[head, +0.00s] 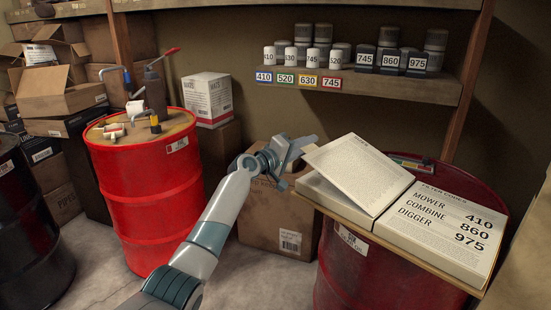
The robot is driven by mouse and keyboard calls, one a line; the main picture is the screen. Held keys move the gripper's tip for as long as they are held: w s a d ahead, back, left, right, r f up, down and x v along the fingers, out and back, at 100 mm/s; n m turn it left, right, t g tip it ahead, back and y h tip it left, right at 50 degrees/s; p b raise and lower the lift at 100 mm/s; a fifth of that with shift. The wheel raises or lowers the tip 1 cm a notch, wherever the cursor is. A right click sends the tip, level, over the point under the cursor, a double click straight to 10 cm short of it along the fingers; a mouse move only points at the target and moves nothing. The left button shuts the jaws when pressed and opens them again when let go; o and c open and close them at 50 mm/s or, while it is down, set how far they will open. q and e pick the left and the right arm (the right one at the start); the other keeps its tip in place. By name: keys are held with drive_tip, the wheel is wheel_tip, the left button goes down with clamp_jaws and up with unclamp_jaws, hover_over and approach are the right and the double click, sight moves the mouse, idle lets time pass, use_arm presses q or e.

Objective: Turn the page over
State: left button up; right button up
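A thick open book lies on a board on top of a red drum at the right. Its right page (445,226) lies flat and reads "MOWER 410, COMBINE 860, DIGGER 975". A page (361,172) full of small print is lifted above the left block of pages (335,198), tilted, with a gap under its left and front edges. My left gripper (300,149) is at the far left corner of this raised page. Its fingers are small and seen side-on, so I cannot tell whether they grip the page. My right gripper is not in view.
The book's drum (350,272) stands at the right. Another red drum (148,195) with small parts and a hand pump stands at the left. A cardboard box (275,218) is behind my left arm. A shelf (400,84) with numbered filters runs along the wall.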

use_arm(q)
drive_tip(key=v, duration=1.6)
drive_tip(key=shift+s+b, duration=0.15)
drive_tip(key=shift+b, duration=0.25)
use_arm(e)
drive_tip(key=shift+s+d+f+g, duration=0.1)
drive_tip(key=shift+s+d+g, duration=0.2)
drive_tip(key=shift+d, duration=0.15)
use_arm(q)
drive_tip(key=shift+a, duration=0.1)
